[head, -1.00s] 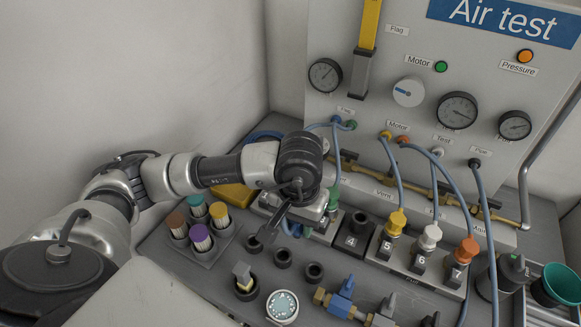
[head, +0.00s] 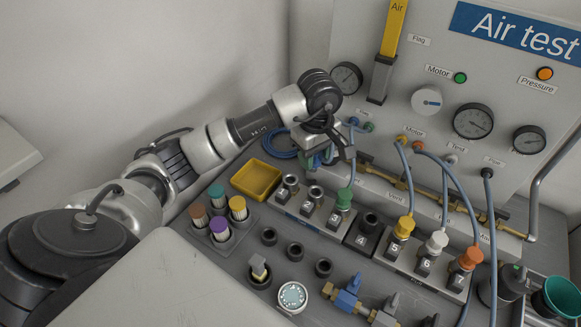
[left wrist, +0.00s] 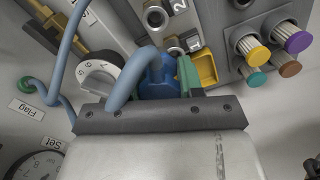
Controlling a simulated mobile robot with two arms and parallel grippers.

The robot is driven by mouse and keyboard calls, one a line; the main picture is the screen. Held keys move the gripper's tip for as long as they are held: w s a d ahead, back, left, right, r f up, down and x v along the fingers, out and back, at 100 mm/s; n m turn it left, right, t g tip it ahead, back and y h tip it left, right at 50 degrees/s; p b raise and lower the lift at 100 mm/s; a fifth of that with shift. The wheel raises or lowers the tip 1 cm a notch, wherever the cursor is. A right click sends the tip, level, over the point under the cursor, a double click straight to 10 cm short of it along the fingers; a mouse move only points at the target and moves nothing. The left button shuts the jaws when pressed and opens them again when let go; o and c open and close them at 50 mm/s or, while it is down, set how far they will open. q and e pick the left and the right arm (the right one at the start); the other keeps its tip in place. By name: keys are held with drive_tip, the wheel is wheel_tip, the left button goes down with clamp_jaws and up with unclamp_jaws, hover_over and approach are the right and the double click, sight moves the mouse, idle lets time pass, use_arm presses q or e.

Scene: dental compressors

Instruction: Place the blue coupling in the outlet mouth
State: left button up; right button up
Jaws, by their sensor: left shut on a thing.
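My left gripper (head: 322,158) is over the back of the bench, close to the panel and behind the numbered outlets. In the left wrist view it is shut on the blue coupling (left wrist: 158,80), which has a blue hose bending from it. The coupling is mostly hidden by the gripper in the head view. Outlet 1 (head: 291,182) and outlet 2 (head: 315,192) show open metal mouths with nothing in them. The coupling is apart from both. Outlet 2 also shows in the left wrist view (left wrist: 156,18). My right gripper is not in view.
A green coupling (head: 344,198) sits in outlet 3. Yellow (head: 404,226), white (head: 437,241) and orange (head: 470,257) couplings stand to the right with hoses rising to the panel. A yellow tray (head: 256,180) and capped brushes (head: 219,229) are at left.

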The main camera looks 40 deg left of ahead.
use_arm(q)
drive_tip(key=a+f, duration=0.1)
drive_tip(key=a, duration=0.1)
drive_tip(key=a+f, duration=0.1)
drive_tip(key=a, duration=0.1)
drive_tip(key=a+f+p, duration=0.1)
drive_tip(key=a, duration=0.1)
drive_tip(key=shift+s+a+f, duration=0.1)
drive_tip(key=shift+f, duration=0.3)
wheel_tip(320, 180, down, 4)
drive_tip(key=shift+r+p, duration=0.1)
drive_tip(key=shift+p, duration=0.6)
drive_tip(key=shift+f+b, duration=0.7)
drive_tip(key=shift+b, duration=0.05)
